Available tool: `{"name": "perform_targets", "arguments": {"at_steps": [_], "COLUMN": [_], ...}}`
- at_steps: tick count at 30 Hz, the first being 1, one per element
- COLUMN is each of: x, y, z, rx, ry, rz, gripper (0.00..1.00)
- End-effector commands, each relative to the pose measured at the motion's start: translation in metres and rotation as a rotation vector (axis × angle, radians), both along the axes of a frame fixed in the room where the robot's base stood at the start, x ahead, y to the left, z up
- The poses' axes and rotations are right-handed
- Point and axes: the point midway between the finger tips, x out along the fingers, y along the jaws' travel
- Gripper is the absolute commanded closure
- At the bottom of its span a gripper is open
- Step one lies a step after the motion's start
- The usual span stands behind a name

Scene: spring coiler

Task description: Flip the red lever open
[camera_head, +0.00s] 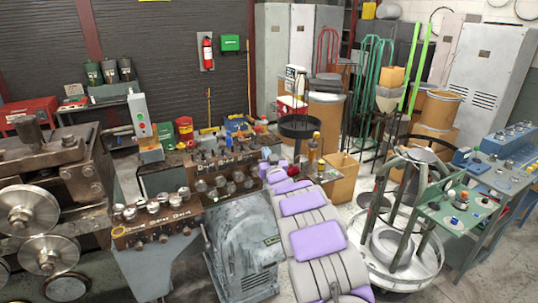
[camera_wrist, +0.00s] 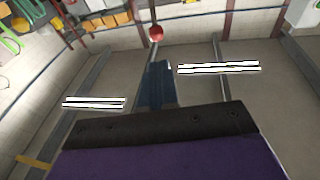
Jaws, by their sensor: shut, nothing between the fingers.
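In the wrist view a round red knob (camera_wrist: 156,33) stands at the top centre on a thin dark stem. I take it to be the end of the red lever; how far the lever is turned I cannot tell. My gripper (camera_wrist: 160,128) shows as a black edge over a purple body across the bottom of that view. It is shut and empty, and apart from the knob in the picture. In the head view my purple and white arm reaches away through the middle. Its tip is small among the bench parts, and I cannot make out the lever there.
A round white-based stand (camera_head: 420,275) and a green control panel (camera_head: 455,212) are on the right. Some grey floor shows at the lower right.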

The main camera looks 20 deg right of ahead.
Motion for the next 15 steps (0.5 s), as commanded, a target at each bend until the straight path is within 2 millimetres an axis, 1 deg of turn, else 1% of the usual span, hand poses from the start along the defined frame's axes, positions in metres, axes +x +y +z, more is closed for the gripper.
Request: {"name": "perform_targets", "arguments": {"at_steps": [3,8,15], "x": [0.012,0.028,0.049], "y": [-0.007,-0.012,-0.013], "z": [-0.001,0.001,0.006], "rx": [0.005,0.007,0.005], "ry": [0.002,0.002,0.001], "rz": [-0.001,-0.003,-0.001], "gripper": [1.00,1.00,1.00]}}
